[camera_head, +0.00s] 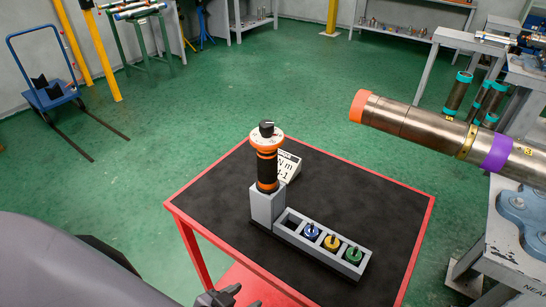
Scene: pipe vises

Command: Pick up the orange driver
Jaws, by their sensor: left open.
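The orange driver (266,167) stands upright in a grey block holder (268,206) on a small red-edged table (338,197) with a black top. It has an orange and black body, a dial ring and a black knob on top. My left gripper (219,298) shows only partly at the bottom edge, in front of the table's near side and apart from the driver. Its fingers are mostly cut off by the frame; it is open and nothing shows in it. My right gripper is not in view.
A grey rack (322,247) with blue, yellow and green round pieces adjoins the holder. A white sign (289,166) stands behind the driver. A large metal pipe (440,126) with orange and purple bands juts in from the right.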

